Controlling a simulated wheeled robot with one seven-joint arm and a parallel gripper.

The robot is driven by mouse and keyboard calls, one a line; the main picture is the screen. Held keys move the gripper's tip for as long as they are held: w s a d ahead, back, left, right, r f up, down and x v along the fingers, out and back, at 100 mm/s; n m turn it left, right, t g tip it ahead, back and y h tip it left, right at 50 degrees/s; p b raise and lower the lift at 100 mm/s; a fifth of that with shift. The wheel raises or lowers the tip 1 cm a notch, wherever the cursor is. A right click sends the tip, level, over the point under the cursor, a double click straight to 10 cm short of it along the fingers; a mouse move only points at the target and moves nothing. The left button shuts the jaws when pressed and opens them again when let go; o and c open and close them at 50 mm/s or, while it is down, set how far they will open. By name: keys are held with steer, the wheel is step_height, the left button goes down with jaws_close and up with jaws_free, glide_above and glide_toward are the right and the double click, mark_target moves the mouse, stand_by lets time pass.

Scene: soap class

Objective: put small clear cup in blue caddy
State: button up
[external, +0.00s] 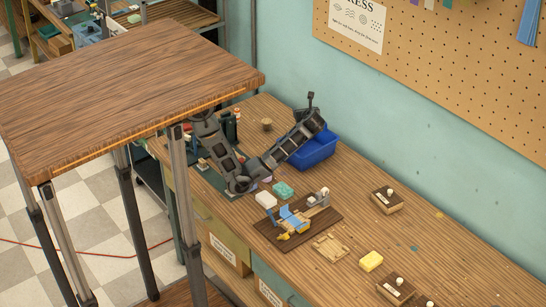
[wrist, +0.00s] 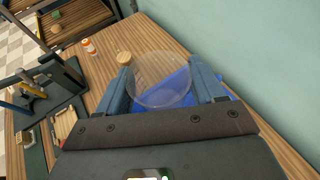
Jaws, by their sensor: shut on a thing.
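My gripper (wrist: 162,80) is shut on the small clear cup (wrist: 160,78), with one finger on each side of it. The cup is see-through and its round rim shows between the fingers. The blue caddy (wrist: 182,82) shows through and behind the cup in the wrist view, so the cup is over or just in front of it. How high the cup is above the caddy I cannot tell. In the external view the blue caddy (external: 318,152) stands against the wall side of the bench, partly behind my arm. The cup and fingers cannot be made out there.
A round wooden item (external: 267,124) stands left of the caddy. A teal block (external: 283,190) and a white block (external: 265,199) lie in front of it. A dark board with tools (external: 270,232) lies nearer. An orange-white bottle (wrist: 89,46) stands on the bench.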

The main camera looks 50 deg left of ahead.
steer(key=shift+f, duration=1.9)
steer(key=shift+f, duration=0.1)
steer(key=o, duration=1)
steer(key=v, duration=1.2)
